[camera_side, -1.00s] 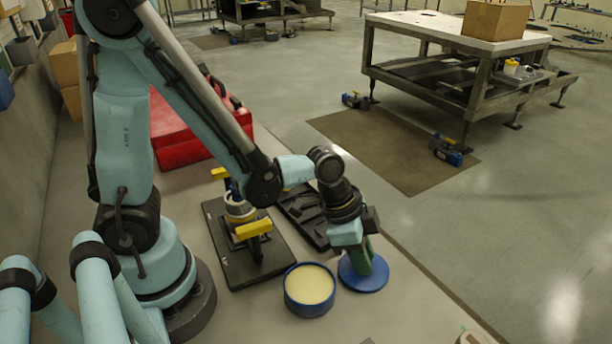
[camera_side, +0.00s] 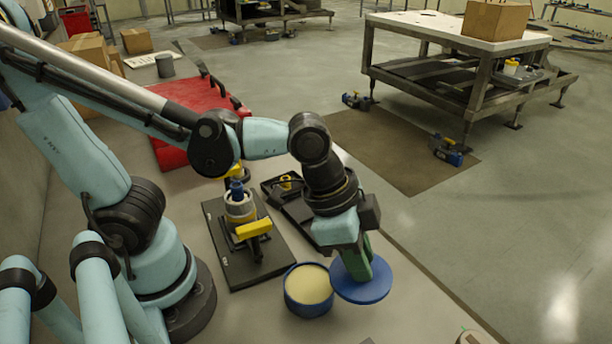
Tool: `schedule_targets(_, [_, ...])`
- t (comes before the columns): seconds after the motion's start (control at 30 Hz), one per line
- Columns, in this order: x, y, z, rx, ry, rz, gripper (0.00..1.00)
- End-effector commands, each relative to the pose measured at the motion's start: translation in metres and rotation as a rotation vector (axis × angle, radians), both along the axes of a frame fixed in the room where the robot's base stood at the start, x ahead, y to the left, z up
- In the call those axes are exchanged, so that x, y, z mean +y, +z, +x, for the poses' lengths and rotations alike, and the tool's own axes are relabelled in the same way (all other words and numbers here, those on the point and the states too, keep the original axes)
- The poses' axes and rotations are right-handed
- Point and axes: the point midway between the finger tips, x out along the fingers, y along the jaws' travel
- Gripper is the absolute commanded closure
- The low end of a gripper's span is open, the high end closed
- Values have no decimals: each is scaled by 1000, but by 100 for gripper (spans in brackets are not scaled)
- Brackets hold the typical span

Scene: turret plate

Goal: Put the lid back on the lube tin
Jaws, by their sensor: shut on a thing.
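The lube tin (camera_side: 308,292) is a round blue tin with a pale cream fill, standing open on the bench. The lid (camera_side: 361,283) is a flat blue disc just right of the tin. My gripper (camera_side: 358,266) is above the lid, with green fingers pointing down and shut on it. The lid looks held a little above the bench, and its left edge comes close to the tin's right rim in the picture. The grip point on the lid is hidden behind the fingers.
A black turret plate (camera_side: 268,268) with a yellow-handled fixture (camera_side: 254,229) stands left of the tin. A black tray (camera_side: 287,199) lies behind. A red toolbox (camera_side: 188,110) is at the back. The bench's right edge is close beyond the lid.

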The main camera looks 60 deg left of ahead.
Motion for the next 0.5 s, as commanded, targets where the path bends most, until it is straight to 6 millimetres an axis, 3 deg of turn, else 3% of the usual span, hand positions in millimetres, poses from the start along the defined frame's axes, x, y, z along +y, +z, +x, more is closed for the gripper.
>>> schedule_targets(0.3, [-22,20,-26,-2,-3,0,100])
schedule_targets(0.5, [-7,25,-31,1,10,2,100])
